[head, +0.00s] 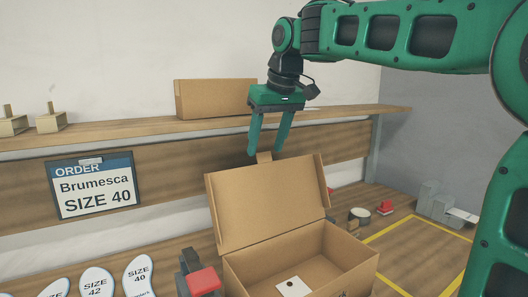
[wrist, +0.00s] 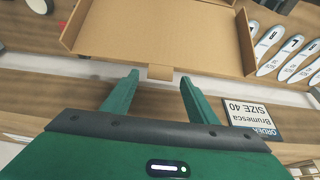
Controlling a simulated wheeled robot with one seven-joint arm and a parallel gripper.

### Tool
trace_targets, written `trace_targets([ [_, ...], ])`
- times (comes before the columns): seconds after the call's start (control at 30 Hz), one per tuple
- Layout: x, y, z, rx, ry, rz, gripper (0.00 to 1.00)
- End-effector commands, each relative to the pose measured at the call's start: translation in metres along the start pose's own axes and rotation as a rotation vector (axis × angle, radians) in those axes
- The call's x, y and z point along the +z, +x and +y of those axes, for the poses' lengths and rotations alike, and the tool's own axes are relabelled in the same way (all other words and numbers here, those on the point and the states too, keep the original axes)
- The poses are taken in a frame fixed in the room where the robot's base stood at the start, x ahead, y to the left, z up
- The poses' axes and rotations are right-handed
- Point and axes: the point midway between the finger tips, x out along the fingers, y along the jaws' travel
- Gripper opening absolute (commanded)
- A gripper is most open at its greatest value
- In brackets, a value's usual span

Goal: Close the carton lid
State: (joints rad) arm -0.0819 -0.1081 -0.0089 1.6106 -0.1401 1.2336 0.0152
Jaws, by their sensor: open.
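The brown carton (head: 300,268) stands on the bench with its lid (head: 265,200) raised and tilted back. A small tab (head: 264,157) sticks up from the middle of the lid's top edge. A white card with a dark dot (head: 291,286) shows in the carton. My gripper (head: 265,152) is open and points down at the lid's top edge, by the tab. In the wrist view the lid (wrist: 160,30) fills the top, and its tab (wrist: 160,72) appears between the fingertips of my gripper (wrist: 158,78). I cannot tell whether the fingers touch it.
A shelf (head: 150,128) runs behind, bearing a closed box (head: 215,98). An order sign (head: 94,187) reads Brumesca SIZE 40. Several insoles (head: 140,276) and a red-topped object (head: 203,281) are left of the carton. A yellow-outlined area (head: 420,255) lies empty at right.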

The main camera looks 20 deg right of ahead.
Motion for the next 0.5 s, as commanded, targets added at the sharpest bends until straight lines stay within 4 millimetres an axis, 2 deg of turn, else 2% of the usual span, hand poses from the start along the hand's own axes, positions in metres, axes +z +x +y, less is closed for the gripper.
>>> trace_targets([
  [0.2,0.0,0.019,0.0,0.0,0.0,0.0,0.53],
  [0.5,0.0,0.022,0.0,0.0,0.0,0.0,0.53],
])
